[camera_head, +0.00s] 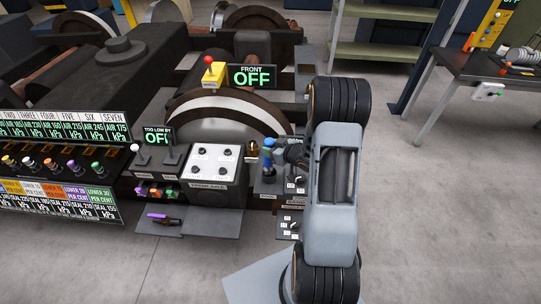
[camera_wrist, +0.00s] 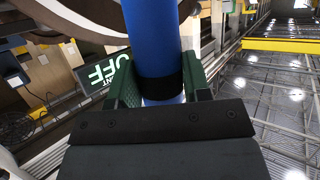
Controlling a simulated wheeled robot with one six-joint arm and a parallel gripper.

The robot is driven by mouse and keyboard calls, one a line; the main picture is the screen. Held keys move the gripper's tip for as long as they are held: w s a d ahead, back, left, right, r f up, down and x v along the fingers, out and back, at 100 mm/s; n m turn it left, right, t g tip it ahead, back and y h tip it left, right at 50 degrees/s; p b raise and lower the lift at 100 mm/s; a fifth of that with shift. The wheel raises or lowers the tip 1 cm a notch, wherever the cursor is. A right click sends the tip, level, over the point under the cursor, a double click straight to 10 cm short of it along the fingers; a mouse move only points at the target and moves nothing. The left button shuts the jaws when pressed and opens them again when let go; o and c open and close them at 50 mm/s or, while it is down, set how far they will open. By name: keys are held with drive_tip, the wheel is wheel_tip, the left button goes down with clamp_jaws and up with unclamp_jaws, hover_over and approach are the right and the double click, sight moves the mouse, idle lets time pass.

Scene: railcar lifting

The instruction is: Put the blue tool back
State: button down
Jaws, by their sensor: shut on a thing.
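The blue tool (camera_head: 268,158) stands roughly upright at the left side of my arm in the head view, over a dark labelled panel (camera_head: 266,188). My gripper (camera_head: 279,150) reaches it from the right. In the wrist view, my gripper (camera_wrist: 160,85) is shut on the blue tool (camera_wrist: 155,35), with green finger pads on both sides of its shaft. A black band circles the shaft between the pads. The tool's lower end is small in the head view, and I cannot tell whether it touches the panel.
A grey box with knobs (camera_head: 214,165) stands left of the tool. A purple-handled tool (camera_head: 163,217) lies on a low plate. A yellow box with a red knob (camera_head: 213,73) is behind. A side table (camera_head: 490,68) stands at right, with clear floor (camera_head: 440,210) before it.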

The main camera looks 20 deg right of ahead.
drive_tip(key=shift+s+a+f, duration=0.1)
drive_tip(key=shift+s+f, duration=0.1)
drive_tip(key=shift+f, duration=0.4)
drive_tip(key=shift+s+f, duration=0.15)
drive_tip(key=shift+f, duration=0.45)
drive_tip(key=shift+w, duration=0.1)
drive_tip(key=c, duration=1)
unclamp_jaws()
drive_tip(key=shift+f, duration=0.15)
drive_tip(key=shift+o, duration=1)
drive_tip(key=shift+w, duration=0.25)
drive_tip(key=shift+o, duration=1)
drive_tip(key=shift+r, duration=0.25)
drive_tip(key=v, duration=1.2)
drive_tip(key=shift+r, duration=0.2)
